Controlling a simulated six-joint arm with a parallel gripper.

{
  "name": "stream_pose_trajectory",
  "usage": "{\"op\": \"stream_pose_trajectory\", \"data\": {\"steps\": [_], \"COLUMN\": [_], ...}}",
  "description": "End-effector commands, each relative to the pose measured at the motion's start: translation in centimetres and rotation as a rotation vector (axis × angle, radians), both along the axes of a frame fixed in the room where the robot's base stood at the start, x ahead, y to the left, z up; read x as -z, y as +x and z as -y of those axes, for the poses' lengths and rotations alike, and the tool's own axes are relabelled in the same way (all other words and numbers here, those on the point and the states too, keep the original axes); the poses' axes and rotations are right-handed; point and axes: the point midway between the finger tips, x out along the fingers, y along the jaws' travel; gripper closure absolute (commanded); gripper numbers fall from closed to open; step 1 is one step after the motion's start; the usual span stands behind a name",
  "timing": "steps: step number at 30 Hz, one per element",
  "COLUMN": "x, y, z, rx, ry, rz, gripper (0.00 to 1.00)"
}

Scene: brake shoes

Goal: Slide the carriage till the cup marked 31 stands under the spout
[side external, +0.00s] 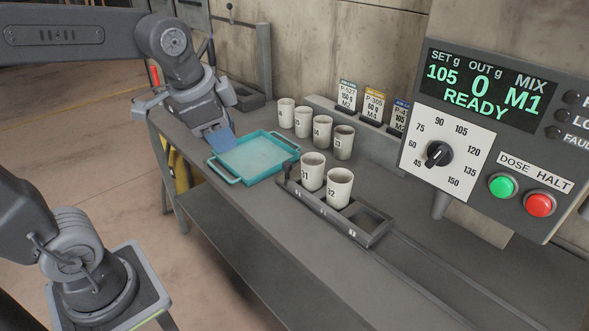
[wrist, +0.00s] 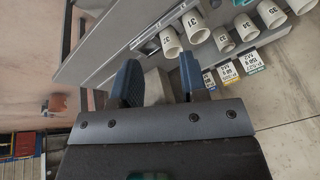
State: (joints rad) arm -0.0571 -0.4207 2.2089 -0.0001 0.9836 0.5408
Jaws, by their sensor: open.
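The carriage (side external: 352,232) is a grey holder on the bench. The cup marked 31 (side external: 313,171) and the cup marked 32 (side external: 339,188) stand in it; the slot at its right end is empty. The carriage (wrist: 148,37) and cup 31 (wrist: 196,27) also show in the wrist view. A short grey tube (side external: 441,205), perhaps the spout, hangs under the control box, right of and apart from both cups. My gripper (side external: 219,138) is open and empty at the tray's left end, away from the carriage; its blue fingers (wrist: 160,80) stand apart in the wrist view.
A teal tray (side external: 225,178) lies between my gripper and the carriage. Several loose cups (side external: 322,131) stand behind it, before the labelled cards (side external: 374,103). The control box (side external: 480,130) reads 105, 0, M1, READY. Rails (side external: 430,275) run clear to the lower right.

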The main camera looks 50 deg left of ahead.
Motion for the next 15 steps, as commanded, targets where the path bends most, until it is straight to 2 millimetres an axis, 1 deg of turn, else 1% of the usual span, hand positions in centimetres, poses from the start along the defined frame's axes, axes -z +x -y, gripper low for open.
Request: {"op": "stream_pose_trajectory", "data": {"steps": [1,4,5,6,8,9,11,12,15], "x": [-0.1,-0.1,0.1,0.3,0.9,1.4,2.4,3.1,5.1], "y": [2.1,5.8,6.8,8.3,10.5,11.9,14.0,15.3,18.3], "z": [-0.6,-1.7,-2.1,-2.6,-3.4,-4.0,-4.9,-5.6,-7.1], "rx": [0.092,0.297,0.359,0.441,0.57,0.654,0.782,0.868,1.073], "ry": [0.037,0.107,0.124,0.147,0.176,0.193,0.213,0.224,0.243], "rz": [-0.036,-0.095,-0.115,-0.137,-0.17,-0.191,-0.222,-0.239,-0.276], "gripper": [0.55,0.45,0.45,0.45,0.45,0.45,0.45,0.45,0.45]}}
